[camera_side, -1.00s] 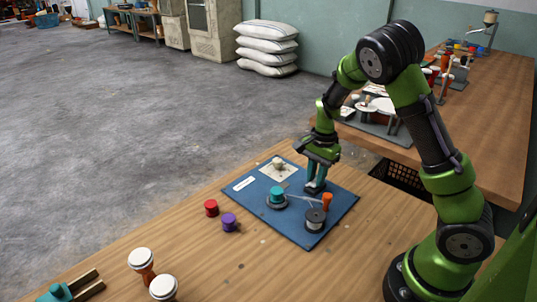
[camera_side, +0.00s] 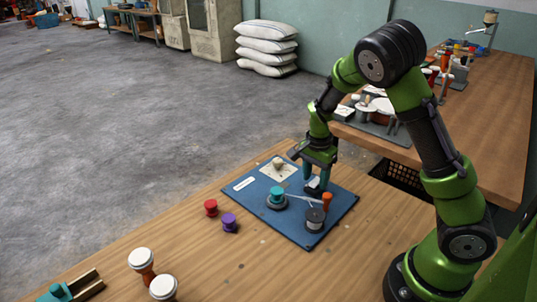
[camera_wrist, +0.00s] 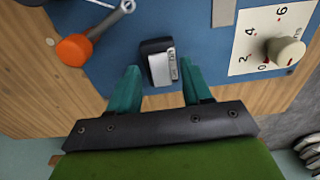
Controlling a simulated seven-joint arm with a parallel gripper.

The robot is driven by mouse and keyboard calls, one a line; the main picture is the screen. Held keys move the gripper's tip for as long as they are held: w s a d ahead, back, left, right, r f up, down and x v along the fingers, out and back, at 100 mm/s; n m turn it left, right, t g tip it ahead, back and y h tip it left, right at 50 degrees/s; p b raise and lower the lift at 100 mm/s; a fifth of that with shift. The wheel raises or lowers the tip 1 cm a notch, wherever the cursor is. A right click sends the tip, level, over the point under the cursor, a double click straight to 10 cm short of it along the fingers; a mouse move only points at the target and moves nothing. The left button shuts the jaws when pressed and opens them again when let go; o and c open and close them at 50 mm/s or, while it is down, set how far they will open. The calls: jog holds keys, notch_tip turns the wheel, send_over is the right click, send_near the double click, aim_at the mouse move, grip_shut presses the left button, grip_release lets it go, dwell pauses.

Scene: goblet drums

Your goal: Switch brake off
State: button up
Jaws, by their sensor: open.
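A small black and silver switch block (camera_wrist: 158,62) sits on the blue board (camera_wrist: 195,25); its lettering is too small to read. In the wrist view it lies just ahead of and between the two teal fingertips of my gripper (camera_wrist: 158,82), which are apart with nothing held. In the side view my gripper (camera_side: 317,183) is low over the board's far right part, with the switch (camera_side: 313,184) partly hidden by the fingers.
A numbered dial plate with a cream knob (camera_wrist: 286,51) is right of the switch. A teal knob (camera_side: 277,194) and grey spool (camera_side: 315,218) stand on the board. Red (camera_side: 211,208) and purple (camera_side: 229,222) pieces lie beside it. The front tabletop has free room.

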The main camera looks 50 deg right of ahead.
aim_at(313, 183)
notch_tip(313, 183, up, 17)
jog(key=shift+a, duration=0.35)
dwell(0.3)
jog(key=s+a+r+n+t+y, duration=0.1)
jog(key=s+a+r+n+t, duration=0.1)
jog(key=s+a+n, duration=0.4)
jog(key=s+a+r+n+t+y, duration=0.1)
jog(key=s+a+r+n+t, duration=0.1)
jog(key=s+a+n+t, duration=0.3)
jog(key=s+a+n, duration=0.2)
jog(key=n, duration=0.1)
jog(key=shift+a, duration=0.35)
